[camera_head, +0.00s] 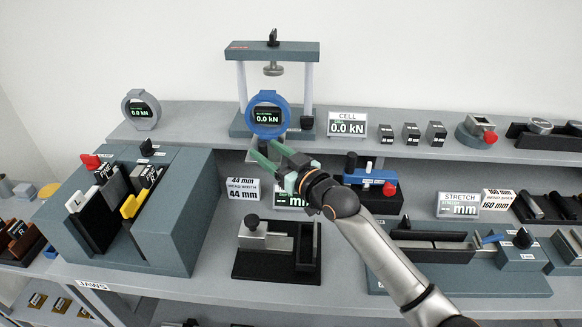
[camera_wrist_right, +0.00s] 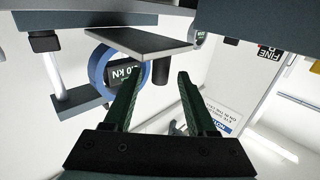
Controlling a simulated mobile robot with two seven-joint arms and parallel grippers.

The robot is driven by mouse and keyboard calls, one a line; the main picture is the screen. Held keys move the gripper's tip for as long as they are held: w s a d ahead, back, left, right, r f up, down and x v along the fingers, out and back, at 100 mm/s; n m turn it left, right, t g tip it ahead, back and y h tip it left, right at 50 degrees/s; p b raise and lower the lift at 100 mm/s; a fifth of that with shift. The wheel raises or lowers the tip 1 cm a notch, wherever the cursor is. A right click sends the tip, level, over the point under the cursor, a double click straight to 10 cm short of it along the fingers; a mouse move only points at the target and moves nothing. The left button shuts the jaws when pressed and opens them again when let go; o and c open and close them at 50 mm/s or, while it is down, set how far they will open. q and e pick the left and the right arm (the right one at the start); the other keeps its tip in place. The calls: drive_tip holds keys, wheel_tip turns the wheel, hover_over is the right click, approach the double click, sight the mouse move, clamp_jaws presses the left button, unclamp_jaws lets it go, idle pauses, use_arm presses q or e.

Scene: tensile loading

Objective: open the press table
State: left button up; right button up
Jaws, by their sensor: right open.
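The press (camera_head: 272,50) stands on the back shelf, with a grey crosshead on two pale posts and a grey base (camera_head: 238,128). A blue ring gauge (camera_head: 283,118) reading 0.0 kN is at its front; the ring also shows in the right wrist view (camera_wrist_right: 93,67). A small black knob (camera_head: 307,123) is at the right of the base. I cannot tell which part is the press table. My right gripper (camera_head: 265,152) is open and empty, in front of and below the gauge. In the right wrist view a dark cylinder (camera_wrist_right: 161,70) shows between the fingertips, apparently beyond them.
A large grey jaw block (camera_head: 180,225) stands at the left. Displays line the shelf.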

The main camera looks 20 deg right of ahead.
drive_tip(key=v, duration=1)
drive_tip(key=shift+b, duration=0.35)
drive_tip(key=shift+f, duration=0.1)
